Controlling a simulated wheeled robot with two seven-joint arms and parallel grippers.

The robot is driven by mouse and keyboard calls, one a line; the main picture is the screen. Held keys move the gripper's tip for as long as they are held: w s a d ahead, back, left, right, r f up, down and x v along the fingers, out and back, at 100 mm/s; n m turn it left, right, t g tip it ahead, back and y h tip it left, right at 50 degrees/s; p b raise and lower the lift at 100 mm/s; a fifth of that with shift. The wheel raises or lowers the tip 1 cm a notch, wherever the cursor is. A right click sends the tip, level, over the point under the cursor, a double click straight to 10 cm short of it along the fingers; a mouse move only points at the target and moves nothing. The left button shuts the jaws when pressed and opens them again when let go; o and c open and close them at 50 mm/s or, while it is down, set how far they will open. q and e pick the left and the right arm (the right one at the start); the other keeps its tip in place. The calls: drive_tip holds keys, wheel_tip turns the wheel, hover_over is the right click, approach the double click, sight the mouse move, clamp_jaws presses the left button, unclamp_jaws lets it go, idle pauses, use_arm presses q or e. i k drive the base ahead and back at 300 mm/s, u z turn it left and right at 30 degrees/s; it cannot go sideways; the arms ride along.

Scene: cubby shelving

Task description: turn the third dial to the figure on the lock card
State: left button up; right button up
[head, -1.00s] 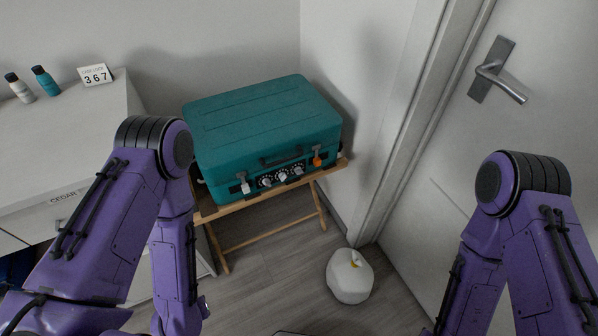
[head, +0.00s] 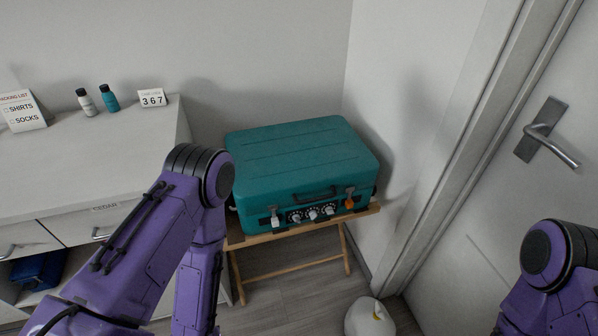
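A closed teal suitcase (head: 302,170) lies on a wooden folding stand (head: 290,263). Its front has a row of three dials; the third dial (head: 329,209) is the rightmost. The figures the dials point to are too small to read. My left arm comes in left of the suitcase and my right arm is at the lower right edge. Neither gripper shows in the head view.
The white dresser (head: 60,185) holds a white bottle (head: 86,101), a teal bottle (head: 109,98) and a packing list card (head: 21,111) reading shirts and socks. An orange tag (head: 349,203) hangs at the right latch. A white rounded object (head: 369,318) is on the floor near the door (head: 520,190).

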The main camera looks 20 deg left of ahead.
sight(329, 211)
drive_tip(key=z, duration=0.05)
drive_tip(key=k, duration=0.5)
drive_tip(key=z, duration=0.75)
drive_tip(key=i, duration=0.75)
drive_tip(key=u, duration=0.8)
